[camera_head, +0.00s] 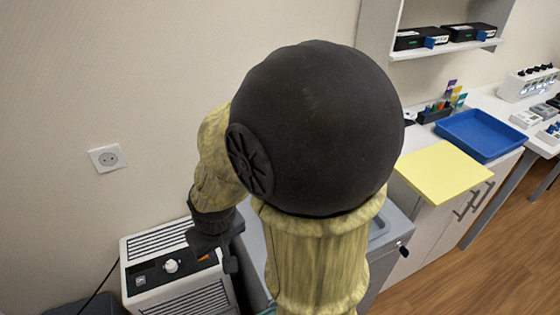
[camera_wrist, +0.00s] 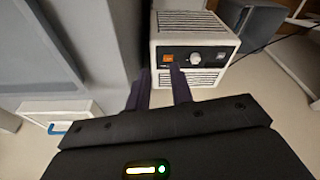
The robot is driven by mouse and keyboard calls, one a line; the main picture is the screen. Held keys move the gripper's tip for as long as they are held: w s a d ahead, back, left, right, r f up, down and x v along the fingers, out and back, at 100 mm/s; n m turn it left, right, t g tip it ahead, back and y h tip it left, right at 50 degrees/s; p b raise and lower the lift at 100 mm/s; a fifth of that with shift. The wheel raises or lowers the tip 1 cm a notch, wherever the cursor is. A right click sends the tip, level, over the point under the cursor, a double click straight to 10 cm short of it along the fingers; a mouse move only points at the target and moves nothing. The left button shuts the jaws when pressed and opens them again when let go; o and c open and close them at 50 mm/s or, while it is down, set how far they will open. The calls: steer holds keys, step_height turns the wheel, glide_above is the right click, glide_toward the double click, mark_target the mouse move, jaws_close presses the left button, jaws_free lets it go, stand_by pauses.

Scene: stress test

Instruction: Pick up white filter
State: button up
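A white boxy unit with vents and a round knob (camera_head: 170,266) stands on the floor by the wall in the head view. It also shows in the wrist view (camera_wrist: 195,28), beyond my fingertips. I cannot tell whether it is the white filter; no other thing is clearly a filter. My gripper (camera_wrist: 159,78) has its two dark fingers apart, with nothing held between them. In the head view my gripper (camera_head: 229,262) hangs in front of the unit's right side. My own arm hides much of the middle of the head view.
A white box with a blue handle (camera_wrist: 60,115) is at left in the wrist view. A grey cabinet (camera_head: 400,225) stands right of the unit. A counter holds a yellow sheet (camera_head: 440,172) and blue tray (camera_head: 480,134). Wooden floor (camera_head: 480,270) is clear at right.

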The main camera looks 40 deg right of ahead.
steer(key=shift+s, duration=0.1)
steer(key=w+d+f+n+g+h, duration=0.1)
steer(key=w+d+n+h, duration=0.1)
steer(key=w+d, duration=0.1)
steer(key=w+d+f+n+g+h+p, duration=0.1)
steer(key=w+d+f+n+h, duration=0.1)
steer(key=w+d, duration=0.2)
steer(key=w+d+f+n+g+h+p, duration=0.1)
steer(key=w+d+n+g+h, duration=0.1)
steer(key=d, duration=0.4)
steer(key=shift+w+d+f+h, duration=0.15)
steer(key=shift+w+h, duration=0.15)
steer(key=shift+w, duration=0.2)
steer(key=shift+w+d+h, duration=0.15)
steer(key=shift+w+h, duration=0.15)
steer(key=shift+w, duration=0.2)
steer(key=w+d+h, duration=0.1)
steer(key=w+d+r+n+h, duration=0.1)
steer(key=w+d+n+h, duration=0.1)
steer(key=w, duration=0.1)
steer(key=shift+d+r+h+p, duration=0.25)
steer(key=shift+r+h+p, duration=0.05)
steer(key=shift+r+p, duration=0.1)
steer(key=w+d+r+n+t+h, duration=0.1)
steer(key=w+r+n+h, duration=0.1)
steer(key=w, duration=0.3)
steer(key=shift+d+r+n+h, duration=0.35)
steer(key=shift+r+h, duration=0.3)
steer(key=shift+h, duration=0.15)
steer(key=shift+s, duration=0.1)
